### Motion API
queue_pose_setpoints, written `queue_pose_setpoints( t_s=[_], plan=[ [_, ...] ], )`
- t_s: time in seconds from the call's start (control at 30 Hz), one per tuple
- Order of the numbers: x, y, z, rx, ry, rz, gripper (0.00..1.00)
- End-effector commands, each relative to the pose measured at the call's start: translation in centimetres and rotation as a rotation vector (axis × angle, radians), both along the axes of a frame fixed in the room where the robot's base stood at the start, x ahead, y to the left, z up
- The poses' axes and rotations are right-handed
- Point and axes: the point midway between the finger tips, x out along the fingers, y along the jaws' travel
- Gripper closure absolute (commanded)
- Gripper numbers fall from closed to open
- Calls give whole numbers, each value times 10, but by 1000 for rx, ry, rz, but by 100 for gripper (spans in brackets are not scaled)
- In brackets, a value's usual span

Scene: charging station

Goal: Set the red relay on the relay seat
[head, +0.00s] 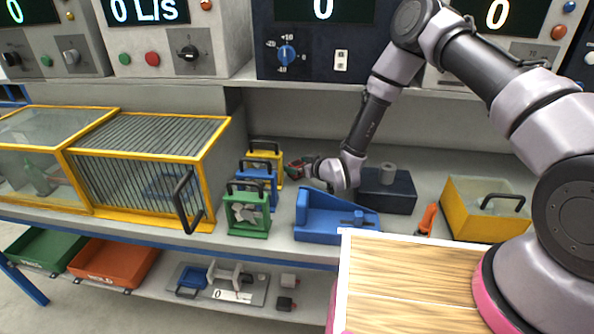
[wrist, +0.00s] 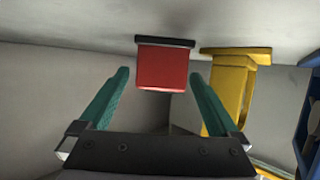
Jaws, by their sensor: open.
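The red relay (wrist: 163,68) is a red block with a black plate along its upper edge in the wrist view. It appears just beyond and between the fingertips of my gripper (wrist: 162,75), with gaps on both sides. My gripper is open, with two teal fingers, and holds nothing. In the head view my gripper (head: 294,168) reaches left behind the work shelf's front items, beside the yellow frame, and a small red patch of the relay shows at its tips. I cannot tell for sure which fixture is the relay seat.
Yellow (head: 265,157), blue (head: 258,178) and green (head: 246,213) handled frames stand left of my gripper. The yellow one also appears close right of the relay in the wrist view (wrist: 230,90). A blue fixture (head: 320,222), dark block (head: 400,195) and yellow box (head: 475,220) stand right.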

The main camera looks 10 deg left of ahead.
Motion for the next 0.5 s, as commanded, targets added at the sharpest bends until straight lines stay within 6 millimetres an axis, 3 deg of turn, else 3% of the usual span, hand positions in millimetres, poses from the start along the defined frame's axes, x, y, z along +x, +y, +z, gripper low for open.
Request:
queue_pose_setpoints(
  t_s=[0.07, 0.3, 0.37, 0.5],
  plan=[
    [0, 0, 0, 0, 0, 0, 3],
    [0, 0, 0, 0, 0, 0, 94],
    [0, 0, 0, 1, -1, 0, 100],
    [0, 0, 1, 1, -1, 0, 100]
  ],
)
